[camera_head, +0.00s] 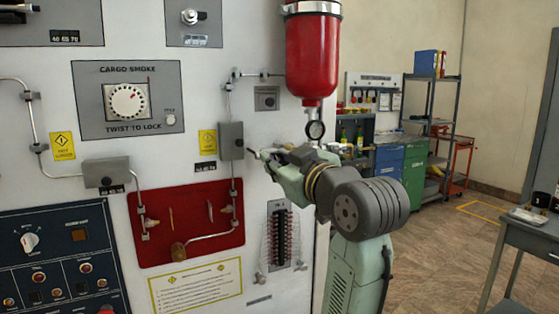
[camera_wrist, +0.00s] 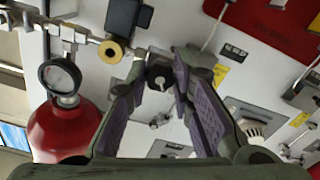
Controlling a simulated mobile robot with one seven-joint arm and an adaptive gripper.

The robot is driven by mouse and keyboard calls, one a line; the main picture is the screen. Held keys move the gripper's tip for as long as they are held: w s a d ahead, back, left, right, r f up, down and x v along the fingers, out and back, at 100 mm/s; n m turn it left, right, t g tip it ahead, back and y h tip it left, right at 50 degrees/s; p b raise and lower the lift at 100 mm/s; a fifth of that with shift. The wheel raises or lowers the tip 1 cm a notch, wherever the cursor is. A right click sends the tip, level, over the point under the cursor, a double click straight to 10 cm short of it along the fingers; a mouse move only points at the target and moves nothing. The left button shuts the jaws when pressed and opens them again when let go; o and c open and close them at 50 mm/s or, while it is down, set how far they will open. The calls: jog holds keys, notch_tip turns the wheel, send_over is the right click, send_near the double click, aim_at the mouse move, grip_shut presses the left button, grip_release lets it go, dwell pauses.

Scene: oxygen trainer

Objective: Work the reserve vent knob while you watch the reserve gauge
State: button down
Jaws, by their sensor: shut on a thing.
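My gripper (camera_wrist: 168,60) reaches to the white wall panel, its fingers around a small dark knob (camera_wrist: 158,76) with a pale lever-like part. I take this to be the reserve vent knob; no label on it is readable. The fingertips are close on either side, and the exact contact is partly hidden. In the head view my gripper (camera_head: 268,156) hides the knob. The round reserve gauge (camera_head: 315,130) hangs under the red bottle. It also shows in the wrist view (camera_wrist: 60,76), left of my fingers, its reading too small to tell.
The red bottle (camera_head: 313,58) is close above my arm. A brass fitting (camera_wrist: 110,51) on a pipe sits left of the fingers in the wrist view. A grey box (camera_head: 231,141) and red panel (camera_head: 188,222) are left of my gripper. A table (camera_head: 530,232) stands far right.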

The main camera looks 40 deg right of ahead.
jog(key=m, duration=0.7)
dwell(0.6)
jog(key=c, duration=1.4)
grip_release()
jog(key=v, duration=1.2)
